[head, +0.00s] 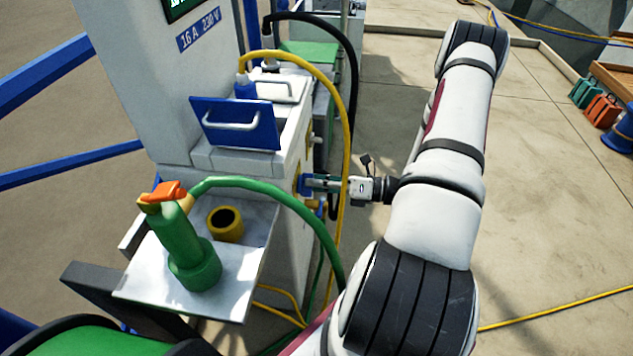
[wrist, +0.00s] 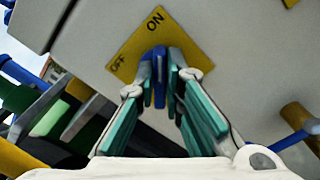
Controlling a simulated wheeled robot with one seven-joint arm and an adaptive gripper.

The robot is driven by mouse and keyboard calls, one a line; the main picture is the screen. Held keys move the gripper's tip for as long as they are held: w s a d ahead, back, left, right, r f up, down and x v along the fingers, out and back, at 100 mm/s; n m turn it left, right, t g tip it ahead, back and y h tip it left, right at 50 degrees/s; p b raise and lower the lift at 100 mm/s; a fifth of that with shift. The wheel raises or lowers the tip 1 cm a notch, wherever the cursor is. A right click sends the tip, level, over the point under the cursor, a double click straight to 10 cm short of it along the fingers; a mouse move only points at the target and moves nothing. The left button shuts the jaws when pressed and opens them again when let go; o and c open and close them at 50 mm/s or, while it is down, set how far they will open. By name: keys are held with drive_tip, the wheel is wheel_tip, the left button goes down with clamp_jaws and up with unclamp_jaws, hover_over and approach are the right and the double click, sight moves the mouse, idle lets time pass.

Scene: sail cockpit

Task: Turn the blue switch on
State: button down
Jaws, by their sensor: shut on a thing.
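The blue switch (wrist: 160,88) sits on a yellow plate (wrist: 128,53) marked OFF and ON, on the pale cabinet side. In the wrist view its handle stands between the two teal fingertips of my gripper (wrist: 159,80), which is shut on it. The ON mark is at the top of the plate and OFF at its left; I cannot tell for sure which mark the handle points to. In the head view my gripper (head: 312,183) reaches left to the cabinet's right side, where the switch is mostly hidden.
A yellow hose (head: 345,120) and a green hose (head: 290,205) hang close around my gripper. A shelf (head: 140,285) with a green connector (head: 187,250) and a yellow ring (head: 226,224) juts from the cabinet (head: 150,90).

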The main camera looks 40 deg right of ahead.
drive_tip(key=c, duration=1.7)
unclamp_jaws()
drive_tip(key=v, duration=1.2)
